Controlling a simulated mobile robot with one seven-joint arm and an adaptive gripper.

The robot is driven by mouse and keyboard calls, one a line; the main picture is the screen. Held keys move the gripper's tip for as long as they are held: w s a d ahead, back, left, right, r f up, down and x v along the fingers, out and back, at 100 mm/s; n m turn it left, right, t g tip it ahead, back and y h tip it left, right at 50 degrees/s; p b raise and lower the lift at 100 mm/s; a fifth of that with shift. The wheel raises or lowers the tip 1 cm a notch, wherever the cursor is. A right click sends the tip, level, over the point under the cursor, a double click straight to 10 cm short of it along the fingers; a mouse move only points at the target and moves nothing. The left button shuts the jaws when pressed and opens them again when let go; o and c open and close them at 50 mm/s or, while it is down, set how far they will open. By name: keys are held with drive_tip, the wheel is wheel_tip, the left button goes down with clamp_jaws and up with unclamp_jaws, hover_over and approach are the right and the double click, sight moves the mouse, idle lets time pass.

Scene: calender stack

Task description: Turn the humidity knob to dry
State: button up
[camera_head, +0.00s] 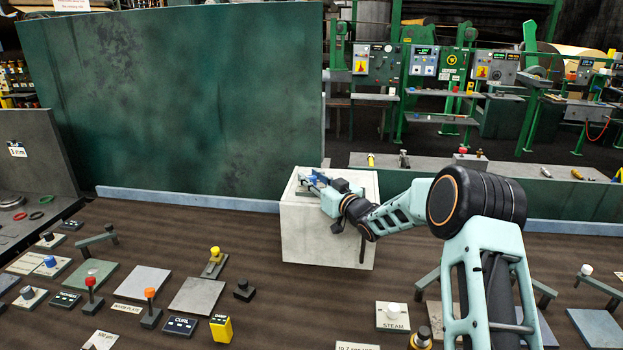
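My gripper (312,180) is at the top of a pale grey block (328,238) in the middle of the picture, with my arm reaching in from the lower right. Small blue and grey parts show at the fingers, too small to tell whether they belong to the gripper or to a knob on the block. I cannot tell whether the fingers are open or shut. No label reading humidity or dry can be made out. A white knob (393,309) on a plate marked STEAM is at the lower right of the block.
The brown bench (255,300) carries several levers and plates at left, a CURL label (180,326) and a yellow block (221,328). A tall green panel (170,100) stands behind. Bench around the block's front is clear.

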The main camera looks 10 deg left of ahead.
clamp_jaws()
